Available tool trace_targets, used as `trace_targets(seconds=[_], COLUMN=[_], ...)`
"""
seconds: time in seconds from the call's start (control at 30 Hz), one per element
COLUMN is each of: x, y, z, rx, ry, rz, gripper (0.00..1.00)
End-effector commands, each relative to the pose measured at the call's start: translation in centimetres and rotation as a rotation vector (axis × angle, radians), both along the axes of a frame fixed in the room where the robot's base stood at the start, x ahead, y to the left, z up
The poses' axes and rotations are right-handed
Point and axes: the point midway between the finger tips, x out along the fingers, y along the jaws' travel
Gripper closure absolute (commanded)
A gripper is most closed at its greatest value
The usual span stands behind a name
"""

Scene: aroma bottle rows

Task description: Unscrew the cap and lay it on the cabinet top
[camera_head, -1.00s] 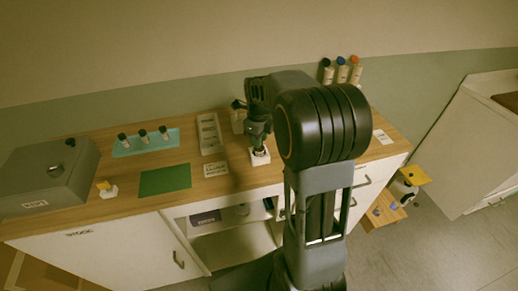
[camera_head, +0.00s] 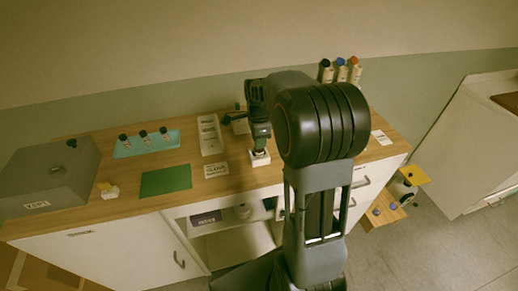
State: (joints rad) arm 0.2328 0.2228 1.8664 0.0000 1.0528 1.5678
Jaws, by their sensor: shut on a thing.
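My gripper (camera_head: 260,144) points down over a small white holder (camera_head: 260,159) near the front edge of the wooden cabinet top (camera_head: 125,207). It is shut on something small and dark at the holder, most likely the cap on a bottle. The fingers and the small scale hide the cap and bottle, so I cannot tell whether the cap is loose. The gripper is upright, directly above the holder.
Left of the holder are a white tray (camera_head: 210,134), a label card (camera_head: 216,170), a green mat (camera_head: 166,181), a teal rack (camera_head: 146,143) with three dark-capped bottles, and a grey box (camera_head: 48,177). Coloured-cap bottles (camera_head: 341,72) stand behind my arm.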

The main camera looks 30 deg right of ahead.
Motion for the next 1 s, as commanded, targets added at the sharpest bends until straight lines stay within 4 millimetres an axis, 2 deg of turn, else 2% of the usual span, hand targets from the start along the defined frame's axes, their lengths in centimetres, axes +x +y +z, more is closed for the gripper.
trace_targets(seconds=[0.3,0.43,0.6,0.87,0.9,1.0], x=[-0.01,0.01,0.01,0.01,0.01,0.01], y=[0.00,0.00,0.00,0.00,0.00,0.00], z=[0.09,0.08,0.06,0.04,0.04,0.04], rx=[0.000,0.000,0.000,0.000,0.000,0.000], ry=[0.000,0.000,-0.001,0.000,0.000,0.000], rz=[0.539,0.708,0.818,0.832,0.832,0.831], gripper=[0.95,0.95,0.95,0.95,0.70,0.60])
